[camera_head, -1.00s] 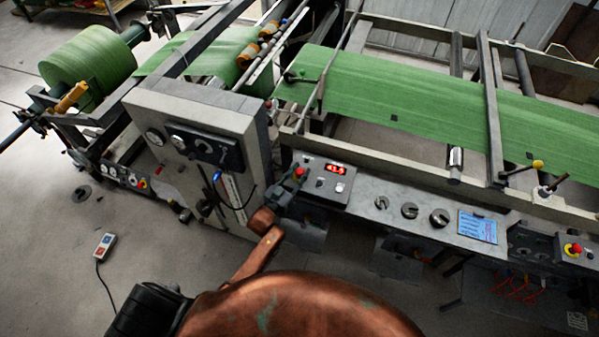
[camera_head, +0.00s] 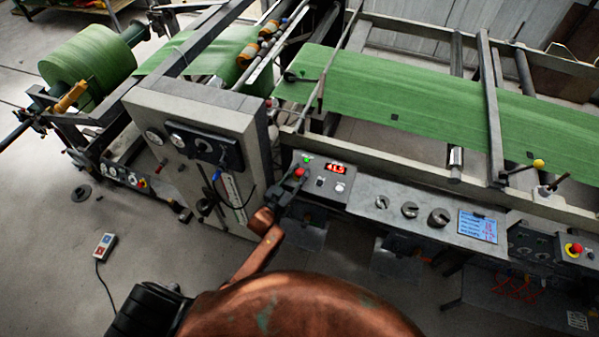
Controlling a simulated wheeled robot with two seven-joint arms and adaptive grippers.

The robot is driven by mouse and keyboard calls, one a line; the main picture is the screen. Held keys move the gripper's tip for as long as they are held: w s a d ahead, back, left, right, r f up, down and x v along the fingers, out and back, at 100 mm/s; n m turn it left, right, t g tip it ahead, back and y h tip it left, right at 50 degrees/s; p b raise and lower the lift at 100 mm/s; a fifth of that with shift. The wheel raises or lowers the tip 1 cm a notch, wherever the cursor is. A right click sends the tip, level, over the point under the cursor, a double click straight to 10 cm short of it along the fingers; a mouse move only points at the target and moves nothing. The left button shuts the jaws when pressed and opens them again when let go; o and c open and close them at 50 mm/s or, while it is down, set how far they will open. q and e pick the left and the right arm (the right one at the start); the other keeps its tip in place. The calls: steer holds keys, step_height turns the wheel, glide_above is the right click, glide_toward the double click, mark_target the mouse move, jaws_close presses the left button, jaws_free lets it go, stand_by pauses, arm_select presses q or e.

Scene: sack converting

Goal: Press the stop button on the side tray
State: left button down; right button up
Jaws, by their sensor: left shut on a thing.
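The exact contact is too small to make out. A green light (camera_head: 307,159) and a red number display (camera_head: 337,168) show on the box. My right gripper is not in view.
A grey cabinet (camera_head: 255,135) with gauges stands close left of the gripper. Black knobs (camera_head: 410,209) and a blue screen (camera_head: 478,226) lie along the tray. Another red button (camera_head: 574,249) is at the far right. A pendant (camera_head: 105,246) lies on the floor.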

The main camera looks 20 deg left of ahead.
arm_select(q)
steer(key=c, duration=1.5)
jaws_free()
steer(key=shift+f, duration=0.2)
steer(key=v, duration=1.2)
